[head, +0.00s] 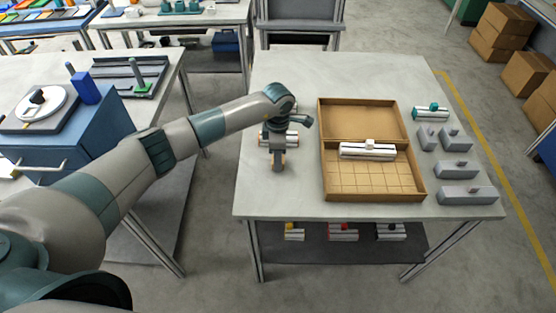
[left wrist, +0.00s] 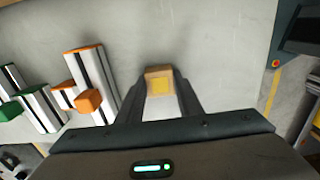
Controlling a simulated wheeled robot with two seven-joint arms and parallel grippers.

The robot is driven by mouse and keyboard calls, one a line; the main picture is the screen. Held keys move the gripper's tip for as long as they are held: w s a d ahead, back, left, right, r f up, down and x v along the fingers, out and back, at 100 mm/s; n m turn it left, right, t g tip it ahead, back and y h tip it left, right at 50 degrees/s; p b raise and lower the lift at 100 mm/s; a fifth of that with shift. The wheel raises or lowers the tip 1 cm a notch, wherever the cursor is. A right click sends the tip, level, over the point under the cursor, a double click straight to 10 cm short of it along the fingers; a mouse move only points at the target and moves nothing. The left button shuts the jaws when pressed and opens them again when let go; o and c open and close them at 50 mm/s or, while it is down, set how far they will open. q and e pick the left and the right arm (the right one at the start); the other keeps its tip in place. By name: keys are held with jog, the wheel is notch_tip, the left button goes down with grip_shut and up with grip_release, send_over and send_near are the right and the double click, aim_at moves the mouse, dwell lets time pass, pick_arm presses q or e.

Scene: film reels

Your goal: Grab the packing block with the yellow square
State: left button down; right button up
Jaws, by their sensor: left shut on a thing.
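The packing block with a yellow square on its face (left wrist: 159,84) is a small tan block between my left gripper's fingers in the left wrist view. My left gripper (head: 279,162) is shut on it, over the left part of the grey table (head: 300,88). In the head view the gripper and arm mostly hide the block. I cannot tell whether it touches the tabletop. My right gripper is not in view.
An open cardboard box (head: 409,137) holds a white block (head: 367,151). Grey blocks (head: 466,195) stand to its right. White-and-black pieces with orange (left wrist: 89,100) and green (left wrist: 10,111) knobs lie near my left gripper. Several pieces sit on the lower shelf (head: 315,246).

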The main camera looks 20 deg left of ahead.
pick_arm(q)
jog(key=shift+r, duration=0.1)
